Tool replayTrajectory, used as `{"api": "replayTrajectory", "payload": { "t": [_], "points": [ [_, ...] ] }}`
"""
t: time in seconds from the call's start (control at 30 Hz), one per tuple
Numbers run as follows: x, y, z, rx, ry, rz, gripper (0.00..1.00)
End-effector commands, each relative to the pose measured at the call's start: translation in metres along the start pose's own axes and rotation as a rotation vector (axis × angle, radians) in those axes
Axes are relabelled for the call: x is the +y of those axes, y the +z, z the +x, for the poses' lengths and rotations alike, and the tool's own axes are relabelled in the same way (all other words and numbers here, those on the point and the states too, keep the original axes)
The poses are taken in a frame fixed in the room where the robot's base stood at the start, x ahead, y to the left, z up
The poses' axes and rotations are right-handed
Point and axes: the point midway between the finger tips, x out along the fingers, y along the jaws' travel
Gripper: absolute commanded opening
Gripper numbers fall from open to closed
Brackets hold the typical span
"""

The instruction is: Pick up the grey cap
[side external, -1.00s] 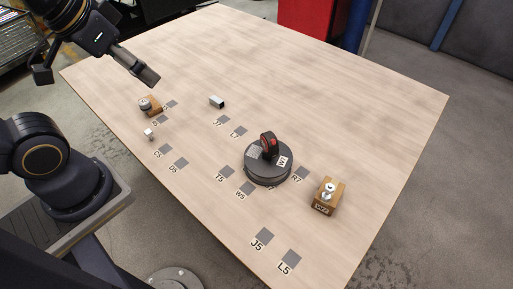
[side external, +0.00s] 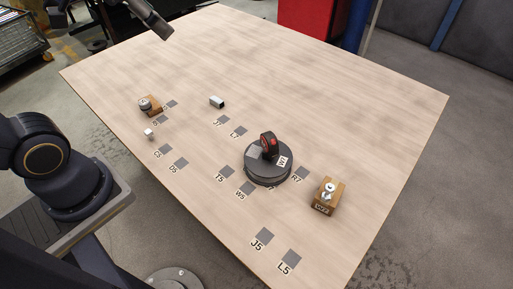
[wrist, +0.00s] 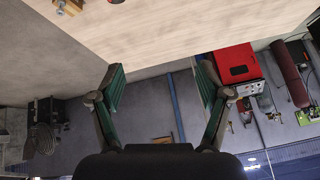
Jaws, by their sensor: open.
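A small grey rounded piece (side external: 145,103), which looks like the grey cap, sits at a brown wooden block (side external: 154,108) on the left part of the table; whether it rests on or against the block is too small to tell. My gripper (side external: 160,28) is high above the table's far left edge in the side view, well apart from the piece. In the wrist view my gripper (wrist: 160,80) is open, with nothing between its fingers. The grey piece cannot be made out with certainty there.
A dark round turntable (side external: 268,172) carries a black and red part. A wooden block labelled W2 (side external: 328,198) holds a silver knob. The far right is clear.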

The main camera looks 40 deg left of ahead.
Motion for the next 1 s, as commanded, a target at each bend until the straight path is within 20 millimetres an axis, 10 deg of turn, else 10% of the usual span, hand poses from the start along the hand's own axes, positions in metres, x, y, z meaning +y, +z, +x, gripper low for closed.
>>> {"api": "replayTrajectory", "payload": {
  "t": [0.2, 0.4, 0.7, 1.0],
  "points": [
    [-0.081, -0.058, 0.043, -0.093, -0.073, 0.029, 0.77],
    [-0.193, -0.058, 0.125, -0.241, -0.117, -0.013, 0.77],
    [-0.332, 0.084, 0.257, -0.484, -0.090, -0.221, 0.77],
    [-0.346, 0.203, 0.302, -0.611, -0.021, -0.388, 0.77]
  ]
}}
